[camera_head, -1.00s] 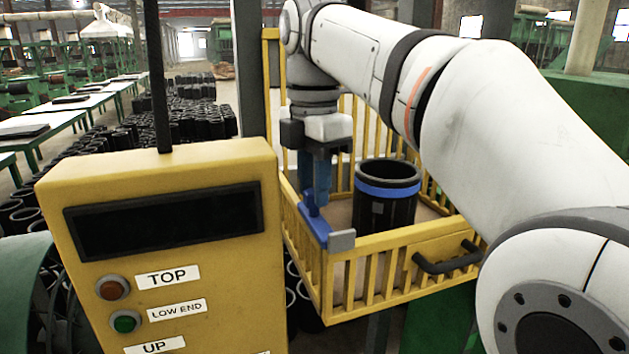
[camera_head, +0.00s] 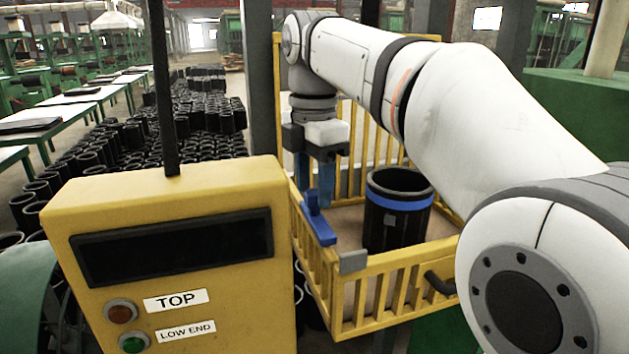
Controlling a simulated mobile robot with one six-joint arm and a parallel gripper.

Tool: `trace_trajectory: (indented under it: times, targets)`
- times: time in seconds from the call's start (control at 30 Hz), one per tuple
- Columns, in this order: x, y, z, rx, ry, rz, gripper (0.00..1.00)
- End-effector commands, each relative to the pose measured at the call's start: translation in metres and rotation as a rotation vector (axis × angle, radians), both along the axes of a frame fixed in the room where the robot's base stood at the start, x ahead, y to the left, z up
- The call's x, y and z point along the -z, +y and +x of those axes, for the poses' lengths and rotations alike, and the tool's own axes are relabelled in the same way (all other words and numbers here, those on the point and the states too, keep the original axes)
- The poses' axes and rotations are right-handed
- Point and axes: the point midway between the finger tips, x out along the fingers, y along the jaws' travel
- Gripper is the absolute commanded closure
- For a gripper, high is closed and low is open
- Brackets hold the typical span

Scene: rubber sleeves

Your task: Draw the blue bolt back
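The blue bolt (camera_head: 322,227) lies along the top rail at the near left corner of the yellow cage, with its upright handle (camera_head: 312,201) standing up. A grey block (camera_head: 352,262) sits at the corner by the bolt's near end. My gripper (camera_head: 315,196) points down, with its blue fingers just behind the bolt handle as seen here. A gap shows between the fingers, and nothing is seen held in them. I cannot tell whether a finger touches the handle, which hides part of the fingertips.
A black sleeve with a blue band (camera_head: 398,207) stands inside the yellow cage (camera_head: 385,262). A yellow control box (camera_head: 170,235) with buttons fills the near left. Many black sleeves (camera_head: 150,140) cover the floor behind it.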

Motion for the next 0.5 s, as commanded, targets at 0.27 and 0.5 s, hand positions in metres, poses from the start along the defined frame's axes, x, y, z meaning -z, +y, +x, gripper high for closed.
trace_trajectory:
  times: [0.27, 0.5]
  targets:
    - [-0.004, 0.0, 0.0, 0.001, 0.001, 0.0, 0.52]
    - [-0.04, 0.0, 0.001, 0.001, -0.002, 0.001, 0.52]
